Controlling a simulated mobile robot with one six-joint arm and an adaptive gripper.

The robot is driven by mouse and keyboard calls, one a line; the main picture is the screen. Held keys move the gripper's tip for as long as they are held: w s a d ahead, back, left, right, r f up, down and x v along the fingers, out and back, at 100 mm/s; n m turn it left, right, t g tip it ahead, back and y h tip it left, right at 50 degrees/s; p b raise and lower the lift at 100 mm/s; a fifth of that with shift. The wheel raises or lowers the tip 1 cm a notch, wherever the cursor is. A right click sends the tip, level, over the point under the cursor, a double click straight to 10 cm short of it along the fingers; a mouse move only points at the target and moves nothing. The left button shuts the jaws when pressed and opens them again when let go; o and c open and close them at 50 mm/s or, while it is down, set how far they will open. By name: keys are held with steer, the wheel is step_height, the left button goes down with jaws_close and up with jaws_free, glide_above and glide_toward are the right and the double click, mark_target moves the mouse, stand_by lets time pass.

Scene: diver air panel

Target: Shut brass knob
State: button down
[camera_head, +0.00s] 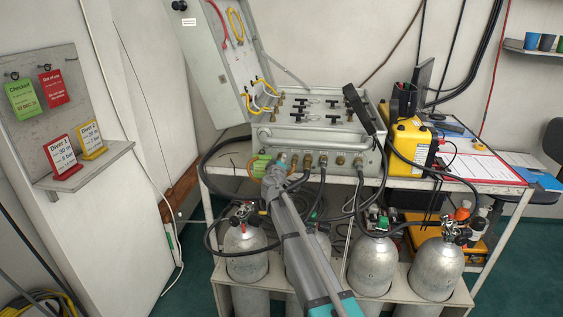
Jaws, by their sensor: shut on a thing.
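The grey air panel case (335,137) stands on the table with its lid raised. A row of brass fittings and knobs (323,160) runs along its lower front. My gripper (279,164) is at the left end of this row, at the case's front face. It is shut on what appears to be a brass knob there. The jaws and my arm hide most of that knob, so how far it is turned cannot be told. Black T-handle valves (333,103) sit on the top panel.
Several grey cylinders (373,262) with valves and black hoses stand below the table. A yellow case (410,140) is right of the panel. A board with tags (36,92) is on the left wall.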

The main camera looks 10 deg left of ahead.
steer(key=shift+m, duration=0.9)
steer(key=shift+c, duration=2.1)
jaws_free()
steer(key=shift+s, duration=0.1)
steer(key=s, duration=0.7)
steer(key=shift+s, duration=0.15)
steer(key=shift+a, duration=0.1)
